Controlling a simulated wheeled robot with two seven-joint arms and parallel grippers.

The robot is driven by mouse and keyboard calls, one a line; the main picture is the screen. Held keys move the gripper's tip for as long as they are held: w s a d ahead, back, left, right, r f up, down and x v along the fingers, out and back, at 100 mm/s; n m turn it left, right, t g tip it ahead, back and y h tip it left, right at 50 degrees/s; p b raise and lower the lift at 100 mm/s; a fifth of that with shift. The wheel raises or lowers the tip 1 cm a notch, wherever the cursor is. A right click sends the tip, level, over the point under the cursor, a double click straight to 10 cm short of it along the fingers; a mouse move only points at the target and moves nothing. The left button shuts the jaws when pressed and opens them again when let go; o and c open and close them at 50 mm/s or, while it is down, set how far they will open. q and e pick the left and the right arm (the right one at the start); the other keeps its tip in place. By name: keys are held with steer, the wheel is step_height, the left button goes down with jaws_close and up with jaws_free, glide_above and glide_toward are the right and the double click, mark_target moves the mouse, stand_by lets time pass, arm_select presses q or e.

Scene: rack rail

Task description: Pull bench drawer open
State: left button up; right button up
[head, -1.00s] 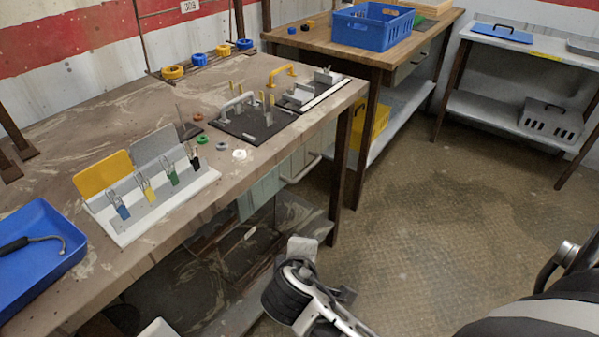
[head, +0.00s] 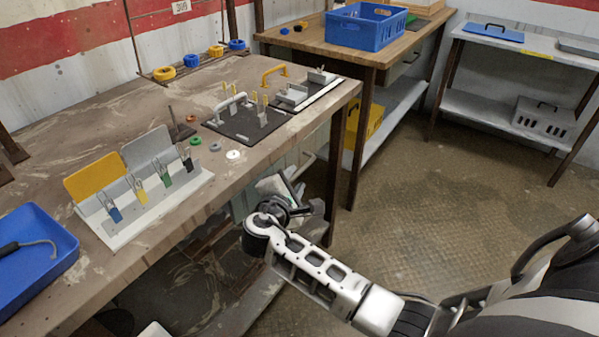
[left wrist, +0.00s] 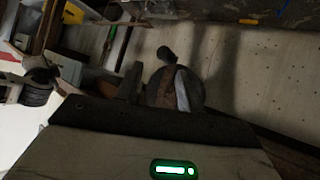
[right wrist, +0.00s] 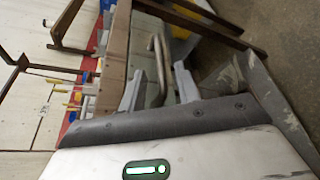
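The bench drawer has a pale greenish front (head: 243,203) under the workbench top, partly hidden by my right arm. Its metal bar handle (head: 307,163) shows beside my right gripper (head: 290,190). In the right wrist view the handle (right wrist: 157,62) lies ahead of and between the two spread fingers of my right gripper (right wrist: 158,88), with no clear contact. The drawer looks closed against the bench. My left gripper (left wrist: 158,88) shows only in the dark left wrist view, where its finger spacing is unclear.
The workbench (head: 95,130) carries a padlock stand (head: 150,205), a blue tray (head: 30,255) and a dark board with handles (head: 240,122). A bench leg (head: 335,165) stands close right of my right gripper. The floor (head: 450,190) to the right is open.

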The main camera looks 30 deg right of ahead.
mark_target(298, 174)
steer(key=x, duration=0.5)
steer(key=shift+f, duration=0.1)
jaws_close()
